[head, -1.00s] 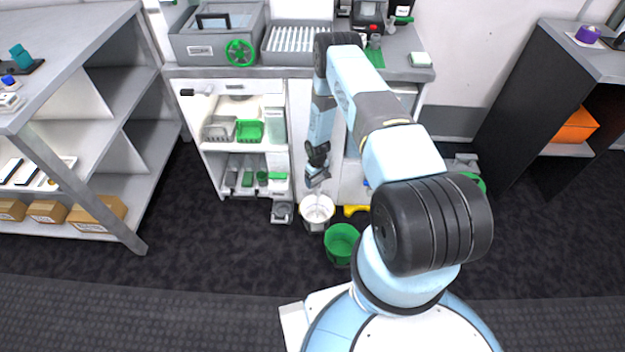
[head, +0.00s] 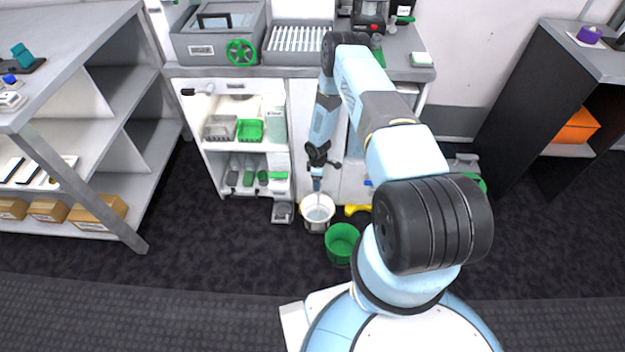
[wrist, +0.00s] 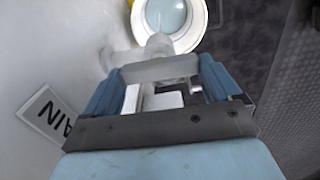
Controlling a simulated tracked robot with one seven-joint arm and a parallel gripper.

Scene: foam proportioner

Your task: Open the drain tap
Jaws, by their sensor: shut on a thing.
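The drain tap (wrist: 158,46) is a pale grey fitting that comes out of the white cabinet front, with its spout over a white bucket (head: 317,222). My gripper (wrist: 160,88) has its blue fingers on both sides of the tap's pale handle (wrist: 162,101) and is shut on it. In the head view my gripper (head: 317,184) is just above the bucket and hides most of the tap. The bucket, also in the wrist view (wrist: 143,22), holds pale blue liquid. A thin pale streak shows between the tap and the bucket in the head view.
A label (wrist: 46,117) with partly visible lettering is on the cabinet front beside the gripper. A green bucket (head: 341,252) stands in front of the white one. A small grey item (head: 283,213) and a yellow item (head: 357,210) flank it. The dark floor in front is mostly clear.

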